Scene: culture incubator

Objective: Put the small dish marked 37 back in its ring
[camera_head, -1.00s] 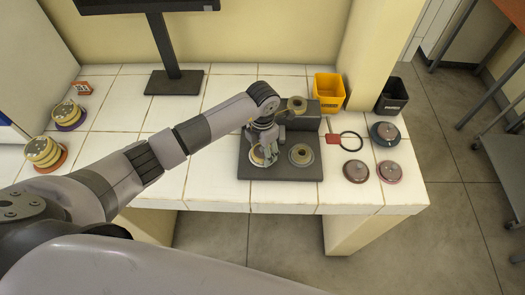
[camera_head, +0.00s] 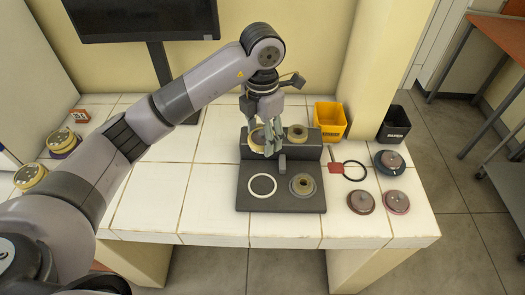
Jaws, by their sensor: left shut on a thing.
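My left gripper (camera_head: 268,150) points down over the rear left of a dark stand (camera_head: 285,203). It is shut on a small brass-coloured dish (camera_head: 256,139), partly hidden by the fingers. I cannot tell whether the dish touches the stand's raised back block (camera_head: 308,151). No number is readable on it. A bare white ring (camera_head: 250,186) shows on the stand's front left. Another brass-coloured dish (camera_head: 302,186) sits at the front right, and a similar one (camera_head: 297,133) sits on the back block. My right gripper is out of view.
A black loop with a red tag (camera_head: 336,168) and several dark round lids (camera_head: 361,201) lie on the right. A yellow bin (camera_head: 330,120) and a black bin (camera_head: 394,124) stand behind. A monitor (camera_head: 145,20) stands at the back left; stacked dishes (camera_head: 62,141) are far left.

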